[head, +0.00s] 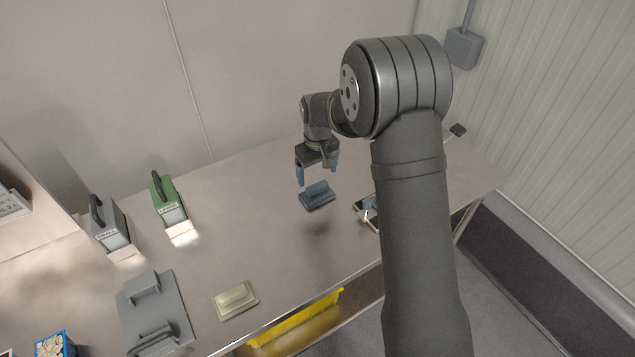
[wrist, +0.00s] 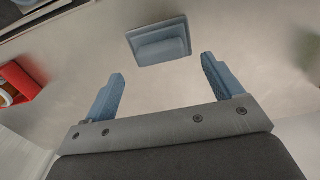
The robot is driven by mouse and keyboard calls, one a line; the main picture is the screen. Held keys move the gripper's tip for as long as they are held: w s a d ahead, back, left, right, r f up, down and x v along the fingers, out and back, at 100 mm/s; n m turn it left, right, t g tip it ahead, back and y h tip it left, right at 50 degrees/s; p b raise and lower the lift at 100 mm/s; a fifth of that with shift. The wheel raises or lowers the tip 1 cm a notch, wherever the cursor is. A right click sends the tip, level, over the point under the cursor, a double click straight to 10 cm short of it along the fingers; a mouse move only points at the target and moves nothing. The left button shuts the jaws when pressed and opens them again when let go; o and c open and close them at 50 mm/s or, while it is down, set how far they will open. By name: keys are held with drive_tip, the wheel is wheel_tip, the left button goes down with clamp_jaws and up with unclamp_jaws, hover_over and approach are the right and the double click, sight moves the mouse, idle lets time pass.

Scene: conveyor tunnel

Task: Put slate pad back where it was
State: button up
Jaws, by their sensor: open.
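The slate pad (head: 317,196), a blue-grey block with a raised grip on top, lies on the metal table in the head view. It also shows in the wrist view (wrist: 160,41), at the top, beyond the fingertips. My gripper (head: 317,178) is open and empty, above the table and close to the pad. In the wrist view my gripper's blue fingers (wrist: 163,75) stand wide apart, and the pad lies outside them, not between them.
A cream pad (head: 236,300) lies near the front edge. A green box (head: 168,203), a grey box (head: 110,228) and a grey plate with handles (head: 171,300) stand left. A pale-topped object (head: 366,211) sits beside my arm. A red container (wrist: 22,82) shows in the wrist view. The table's middle is clear.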

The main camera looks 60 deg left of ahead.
sight(317, 186)
wheel_tip(317, 186, up, 6)
drive_tip(key=shift+f, duration=0.1)
idle(0.4)
wheel_tip(317, 186, down, 12)
wheel_tip(317, 186, up, 3)
drive_tip(key=shift+r, duration=0.55)
